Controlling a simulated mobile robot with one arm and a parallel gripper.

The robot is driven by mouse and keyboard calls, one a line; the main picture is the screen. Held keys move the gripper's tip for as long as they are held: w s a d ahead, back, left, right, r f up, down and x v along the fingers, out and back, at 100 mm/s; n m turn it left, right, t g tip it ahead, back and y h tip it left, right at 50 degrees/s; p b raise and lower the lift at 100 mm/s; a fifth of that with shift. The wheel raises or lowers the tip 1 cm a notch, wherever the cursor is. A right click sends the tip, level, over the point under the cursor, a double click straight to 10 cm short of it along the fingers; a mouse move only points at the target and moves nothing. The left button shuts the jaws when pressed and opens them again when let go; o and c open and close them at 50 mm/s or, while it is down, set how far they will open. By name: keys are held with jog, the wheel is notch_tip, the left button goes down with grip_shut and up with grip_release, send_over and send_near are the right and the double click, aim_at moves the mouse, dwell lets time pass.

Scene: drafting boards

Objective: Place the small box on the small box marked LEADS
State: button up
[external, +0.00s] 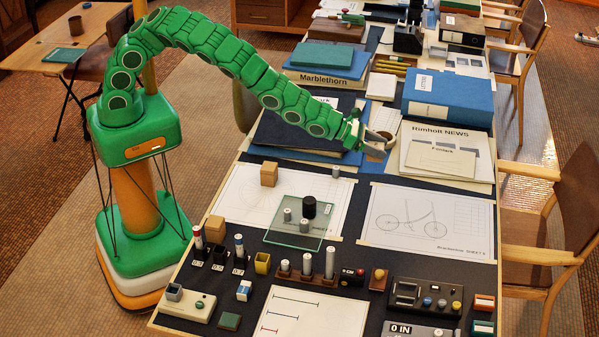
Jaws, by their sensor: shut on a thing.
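My gripper (374,145) is at the end of the green arm, over the far middle of the table by the white papers. It is shut on a small tan thing (375,153), which looks like a small box but is partly covered by the fingers. At the near right edge are a small orange box with a pale label (484,302) and a small teal box with a pale label (483,327). Their lettering is too small to read, so I cannot tell which box is marked LEADS.
Two wooden blocks (269,174) (215,229) and a glass plate with weights (297,238) lie on the left. A bicycle drawing (427,222) lies flat and clear. A black device (425,297) stands beside the labelled boxes. A blue file box (448,99) stands behind right.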

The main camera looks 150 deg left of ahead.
jog(key=w+d+r+m+t+h, duration=0.1)
jog(key=w+d+r, duration=0.4)
jog(key=d, duration=0.5)
jog(key=w+d+r+m+h, duration=0.1)
jog(key=w+d+r, duration=0.4)
jog(key=d, duration=0.6)
jog(key=w+d+r+m+t, duration=0.1)
jog(key=w+d+r, duration=0.2)
jog(key=d+r, duration=0.55)
jog(key=s+d+r+m+t+h, duration=0.1)
jog(key=d, duration=1)
jog(key=s+d+r+m+h, duration=0.1)
jog(key=d+h, duration=0.1)
jog(key=d, duration=1)
jog(key=s+d+f, duration=0.3)
jog(key=d, duration=0.3)
jog(key=n+g+y, duration=0.2)
jog(key=n+y, duration=0.2)
send_over(216, 221)
notch_tip(216, 221, down, 13)
jog(key=shift+w+f, duration=0.1)
jog(key=shift+f, duration=3.75)
